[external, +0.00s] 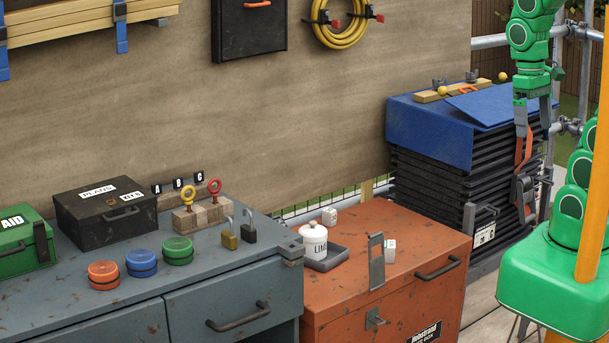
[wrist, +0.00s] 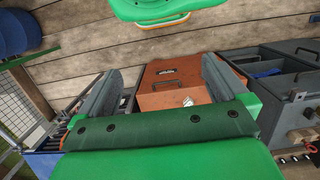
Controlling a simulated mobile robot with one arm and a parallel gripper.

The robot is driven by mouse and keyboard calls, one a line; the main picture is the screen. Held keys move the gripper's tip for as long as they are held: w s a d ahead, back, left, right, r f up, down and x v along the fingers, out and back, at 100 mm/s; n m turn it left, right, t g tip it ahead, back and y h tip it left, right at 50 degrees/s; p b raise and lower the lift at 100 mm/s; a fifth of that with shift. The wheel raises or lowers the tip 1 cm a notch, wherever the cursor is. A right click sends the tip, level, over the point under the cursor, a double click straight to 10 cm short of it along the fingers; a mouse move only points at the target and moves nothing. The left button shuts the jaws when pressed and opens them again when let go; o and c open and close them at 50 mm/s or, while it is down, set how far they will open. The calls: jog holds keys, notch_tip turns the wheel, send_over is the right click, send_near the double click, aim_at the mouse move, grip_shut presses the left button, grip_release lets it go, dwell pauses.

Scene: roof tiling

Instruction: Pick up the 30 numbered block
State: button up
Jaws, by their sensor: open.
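A small white block (external: 389,246) with faint marks lies on top of the orange tool box (external: 345,290), right of an upright grey metal plate. A second small white block (external: 329,216) with a dark mark stands behind the lidded white pot. The marks are too small to read, so I cannot tell which block bears 30. In the wrist view a white block (wrist: 187,102) shows by the orange box, between my fingers but farther off. My gripper (external: 533,128) is open and empty, pointing down by the dark stacked tiles, well right of the blocks and above their level.
The white pot (external: 313,240) stands in a grey tray. The grey metal plate (external: 376,262) stands close to the nearer block. A blue-covered tile stack (external: 425,130) is beside my arm. The grey bench (external: 200,262) holds tins, padlocks and boxes.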

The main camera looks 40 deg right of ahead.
jog(key=shift+s, duration=0.15)
jog(key=c, duration=0.7)
